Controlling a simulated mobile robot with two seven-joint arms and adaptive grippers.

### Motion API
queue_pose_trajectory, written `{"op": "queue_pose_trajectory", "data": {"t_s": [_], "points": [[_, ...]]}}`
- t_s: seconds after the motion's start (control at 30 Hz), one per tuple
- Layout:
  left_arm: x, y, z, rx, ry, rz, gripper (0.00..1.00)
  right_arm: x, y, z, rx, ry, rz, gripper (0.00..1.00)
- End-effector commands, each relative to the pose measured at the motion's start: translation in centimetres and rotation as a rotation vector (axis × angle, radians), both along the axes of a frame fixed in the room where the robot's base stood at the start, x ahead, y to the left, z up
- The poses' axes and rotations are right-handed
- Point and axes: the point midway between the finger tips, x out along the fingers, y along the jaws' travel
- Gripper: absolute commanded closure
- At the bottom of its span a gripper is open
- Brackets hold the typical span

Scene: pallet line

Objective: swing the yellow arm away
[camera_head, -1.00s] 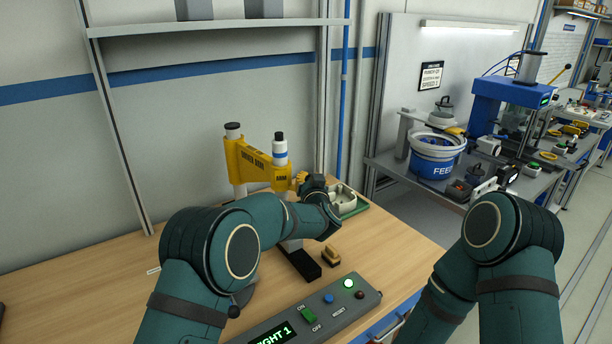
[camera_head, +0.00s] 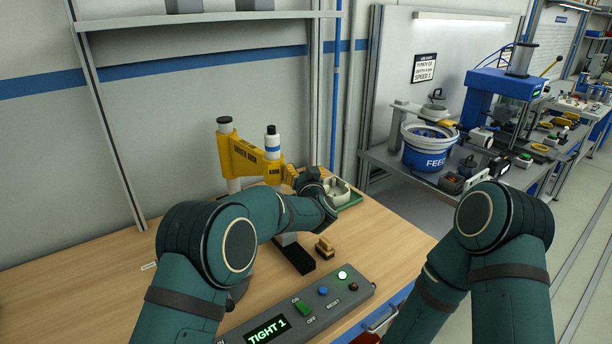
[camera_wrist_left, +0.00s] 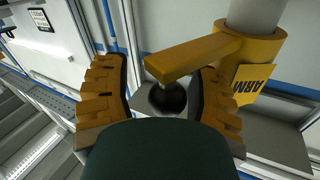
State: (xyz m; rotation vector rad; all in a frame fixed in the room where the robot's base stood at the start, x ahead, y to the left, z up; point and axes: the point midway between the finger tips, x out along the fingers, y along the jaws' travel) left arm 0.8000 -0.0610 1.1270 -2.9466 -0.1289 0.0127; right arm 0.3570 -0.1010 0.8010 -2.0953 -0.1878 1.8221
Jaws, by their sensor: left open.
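The yellow arm (camera_head: 248,157) extends from a white post with a black cap and carries a second white post with a blue band. In the left wrist view, its yellow bar (camera_wrist_left: 190,58) ends between the fingers of my left gripper (camera_wrist_left: 160,78), with a dark round knob (camera_wrist_left: 167,97) below it. The fingers stand apart on either side; I cannot tell whether either touches. In the head view, my left gripper (camera_head: 290,176) is at the arm's right end, partly hidden by my wrist.
A green tray (camera_head: 351,200) with a pale part lies right of my left wrist. A small wooden-looking block (camera_head: 324,247) and a control box (camera_head: 303,307) reading "TIGHT 1" are nearer. A blue-and-white feed bucket (camera_head: 428,150) stands on the side bench.

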Motion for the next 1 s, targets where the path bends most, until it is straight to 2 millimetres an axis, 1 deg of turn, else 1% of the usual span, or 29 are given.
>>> {"op": "queue_pose_trajectory", "data": {"t_s": [0.17, 0.27, 0.6, 0.7, 0.83, 1.0], "points": [[-1.1, -0.1, 0.1, 0.000, 0.000, -0.001, 0.41, 0.0, 0.0, 0.0, 0.000, 0.000, 0.000, 0.39], [-2.5, -0.2, 0.1, 0.001, 0.001, -0.002, 0.41, 0.0, 0.0, 0.0, 0.000, 0.000, 0.000, 0.39], [-8.6, -0.9, 0.1, 0.000, 0.001, -0.005, 0.41, 0.0, 0.0, 0.0, 0.000, 0.000, 0.000, 0.39], [-10.1, -1.0, 0.1, 0.001, 0.000, -0.005, 0.41, 0.0, 0.0, 0.0, 0.000, 0.000, 0.000, 0.39], [-11.4, -1.2, 0.1, -0.001, 0.000, -0.004, 0.41, 0.0, 0.0, 0.0, 0.000, 0.000, 0.000, 0.39], [-12.0, -1.2, 0.0, -0.001, 0.000, -0.003, 0.41, 0.0, 0.0, 0.0, 0.000, 0.000, 0.000, 0.39]]}}
